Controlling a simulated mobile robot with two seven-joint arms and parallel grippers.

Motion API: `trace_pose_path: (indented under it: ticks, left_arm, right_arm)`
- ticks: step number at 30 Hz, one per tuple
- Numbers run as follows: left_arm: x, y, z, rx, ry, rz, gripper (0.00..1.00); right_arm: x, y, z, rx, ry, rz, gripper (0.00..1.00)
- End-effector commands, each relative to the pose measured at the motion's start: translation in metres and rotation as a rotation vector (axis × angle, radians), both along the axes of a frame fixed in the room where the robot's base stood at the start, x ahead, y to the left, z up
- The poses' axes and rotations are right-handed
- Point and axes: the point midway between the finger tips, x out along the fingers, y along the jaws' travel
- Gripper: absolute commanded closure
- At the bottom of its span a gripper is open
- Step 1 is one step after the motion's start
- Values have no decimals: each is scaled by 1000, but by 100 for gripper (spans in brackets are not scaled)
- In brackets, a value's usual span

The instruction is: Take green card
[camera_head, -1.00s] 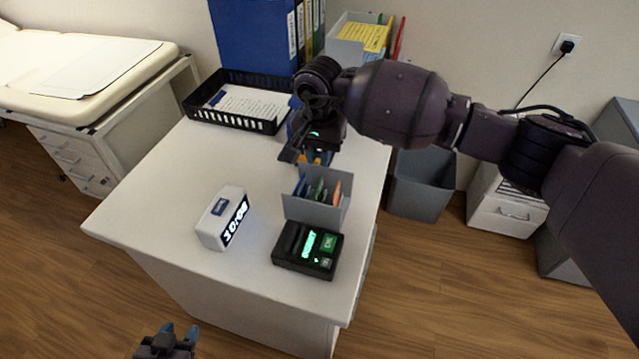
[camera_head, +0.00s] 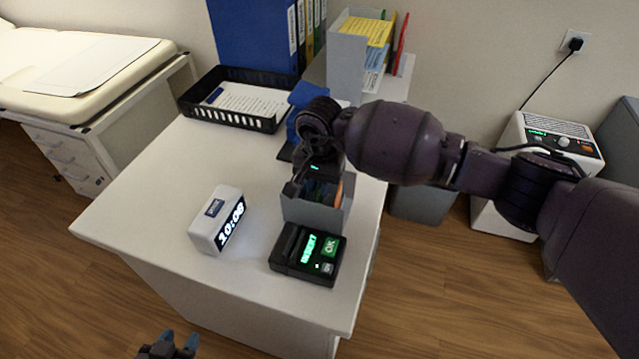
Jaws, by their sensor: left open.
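The grey card holder (camera_head: 316,215) stands on the white desk behind the card reader. My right gripper (camera_head: 314,186) points down into the top of the holder, over its cards. Its fingers are dark against the holder, and I cannot tell whether they are apart or touch a card. The green card is hidden behind my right gripper. Only an edge of an orange card (camera_head: 338,195) shows clearly at the holder's right. My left gripper (camera_head: 168,347) is open and empty at the bottom left edge, in front of the desk.
The black card reader (camera_head: 307,254) with a lit green screen stands just in front of the holder. A white digital clock (camera_head: 217,219) stands to the left. The desk's left (camera_head: 150,200) is clear.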

Motion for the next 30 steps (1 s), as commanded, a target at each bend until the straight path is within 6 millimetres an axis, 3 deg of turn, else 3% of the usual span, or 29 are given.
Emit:
trace_pose_path:
  ticks: [6, 14, 20, 30]
  left_arm:
    - [-3, 2, -1, 5, 5, -3, 57]
    - [-5, 3, -2, 6, 9, -2, 57]
    - [-5, 2, -2, 5, 9, -1, 57]
    - [3, 0, 21, -3, -25, 6, 57]
  right_arm:
    - [0, 0, 1, 0, -1, 0, 81]
    - [0, 0, 0, 0, -1, 0, 100]
    - [0, 0, 2, 0, -1, 0, 100]
    - [1, -1, 46, -2, -8, -1, 100]
